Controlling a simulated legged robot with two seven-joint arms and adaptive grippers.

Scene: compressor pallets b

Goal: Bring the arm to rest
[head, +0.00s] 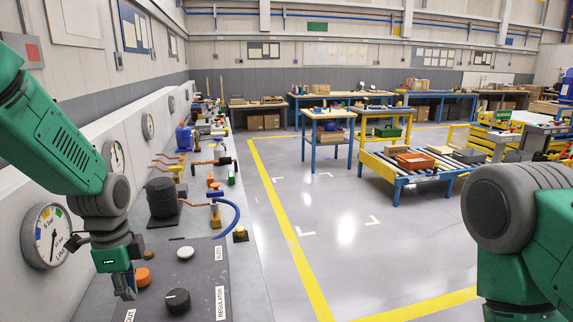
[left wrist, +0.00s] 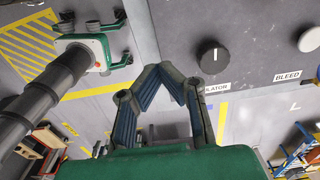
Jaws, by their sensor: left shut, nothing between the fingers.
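My left gripper (head: 126,288) hangs in the head view over the grey panel, in front of the orange knob (head: 143,277) and left of the black knob (head: 177,300). In the left wrist view its fingers (left wrist: 168,72) meet at the tips with nothing between them. The black regulator knob (left wrist: 213,57) is beyond and to the right of the fingertips there, apart from them. My right arm (head: 510,220) fills the lower right of the head view, its gripper out of frame. The right gripper (left wrist: 128,42) shows small in the left wrist view, fingers apart and empty.
The panel also carries a white knob (head: 185,253) by the BLEED label. A black cylinder (head: 162,198) and a blue hose (head: 228,212) stand behind it. Gauges (head: 45,236) line the left wall. Open floor (head: 340,225) lies to the right, before a roller table (head: 410,178).

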